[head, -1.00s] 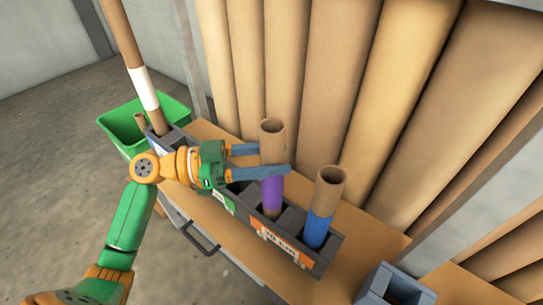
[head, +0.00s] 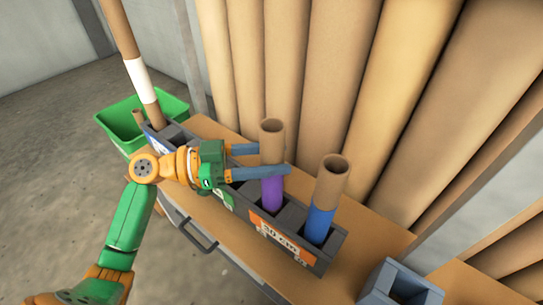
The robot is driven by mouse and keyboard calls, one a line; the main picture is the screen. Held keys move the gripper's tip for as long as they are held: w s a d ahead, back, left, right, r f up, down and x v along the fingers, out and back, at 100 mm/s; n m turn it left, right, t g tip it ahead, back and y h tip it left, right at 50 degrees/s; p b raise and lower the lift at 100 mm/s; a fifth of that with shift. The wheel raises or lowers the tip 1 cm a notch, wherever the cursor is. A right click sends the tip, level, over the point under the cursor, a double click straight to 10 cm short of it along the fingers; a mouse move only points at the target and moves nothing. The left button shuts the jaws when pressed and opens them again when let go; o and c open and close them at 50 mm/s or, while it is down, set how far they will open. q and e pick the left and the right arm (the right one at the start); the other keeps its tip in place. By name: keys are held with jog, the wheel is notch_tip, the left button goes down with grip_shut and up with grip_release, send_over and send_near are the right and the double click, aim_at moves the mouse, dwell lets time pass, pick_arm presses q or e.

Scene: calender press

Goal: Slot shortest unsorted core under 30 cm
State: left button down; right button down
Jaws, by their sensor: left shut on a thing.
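My left gripper (head: 272,162) is shut on the purple-banded core (head: 272,190), a brown tube, above its band. That core stands upright with its lower end inside a compartment of the grey slotted rack (head: 330,255). Whether it touches the bottom is hidden. A blue-banded core (head: 326,195) stands in the compartment to its right, near the rack's right end. A long white-banded core (head: 140,78) stands at the rack's far left end. An orange label (head: 279,238) with a cm marking, hard to read, is on the rack's front. My right gripper is not in view.
A small grey-blue holder (head: 400,284) stands on the wooden bench (head: 375,238) at lower right. A green bin (head: 122,125) with a short core inside is at left. Tall brown rolls (head: 335,70) line the back, close behind the rack.

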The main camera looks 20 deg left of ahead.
pick_arm(q)
jog(key=shift+f+b, duration=0.4)
jog(key=shift+f, duration=0.05)
jog(key=shift+c, duration=1)
grip_release()
jog(key=v, duration=0.7)
jog(key=shift+b, duration=0.35)
